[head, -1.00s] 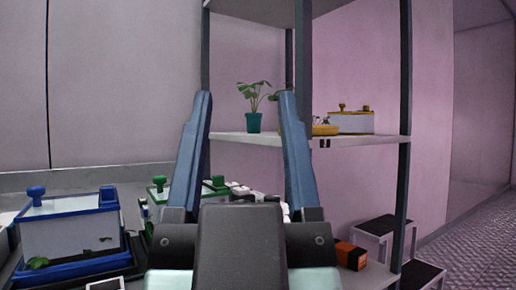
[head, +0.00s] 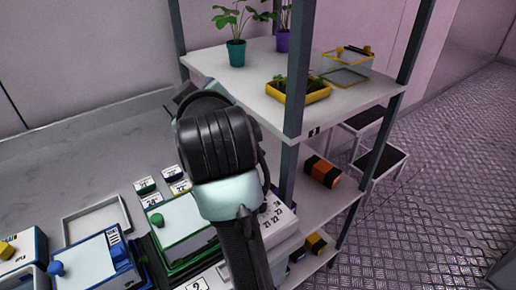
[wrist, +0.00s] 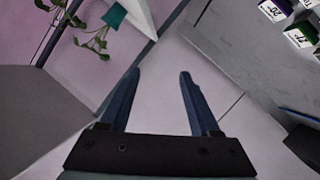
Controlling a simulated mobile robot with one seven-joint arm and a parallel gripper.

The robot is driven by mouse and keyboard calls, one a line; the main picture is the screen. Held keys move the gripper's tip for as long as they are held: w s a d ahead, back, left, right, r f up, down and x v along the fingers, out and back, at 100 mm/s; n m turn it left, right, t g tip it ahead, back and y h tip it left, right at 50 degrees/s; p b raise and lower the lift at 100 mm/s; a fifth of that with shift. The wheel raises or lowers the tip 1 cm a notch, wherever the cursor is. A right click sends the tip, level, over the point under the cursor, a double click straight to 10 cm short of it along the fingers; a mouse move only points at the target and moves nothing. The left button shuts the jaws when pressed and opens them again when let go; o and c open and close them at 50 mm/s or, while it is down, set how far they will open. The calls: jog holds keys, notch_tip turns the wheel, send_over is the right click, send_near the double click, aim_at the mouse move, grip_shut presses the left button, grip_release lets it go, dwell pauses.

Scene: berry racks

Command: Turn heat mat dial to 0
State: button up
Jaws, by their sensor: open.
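No dial can be made out for certain. A white box (head: 278,218) with printed numbers, some reading like 21 and 22, sits right of my forearm in the head view. My arm covers part of it, so I cannot tell whether it belongs to the heat mat. My gripper (wrist: 160,74) is open and empty in the wrist view, with bare wall and counter surface beyond its fingers. In the head view its fingers are mostly hidden behind my wrist, above the counter and left of the shelf rack.
A shelf rack (head: 293,110) stands at right with a teal-potted plant (head: 236,53) and a yellow tray (head: 298,93). A green-rimmed box (head: 186,229), a blue-rimmed box (head: 98,268) and small label blocks (head: 174,173) crowd the counter's front. The counter behind (head: 70,165) is clear.

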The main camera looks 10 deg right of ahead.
jog(key=s+d+f+n+g+h+p, duration=0.25)
jog(key=s+d+n+g+p, duration=0.7)
jog(key=p, duration=1.35)
notch_tip(320, 180, down, 13)
jog(key=m+g, duration=0.1)
jog(key=g, duration=0.1)
jog(key=m+g+p, duration=0.1)
jog(key=g, duration=0.2)
jog(key=shift+r+m+h, duration=0.1)
jog(key=shift+m+h, duration=0.15)
grip_shut()
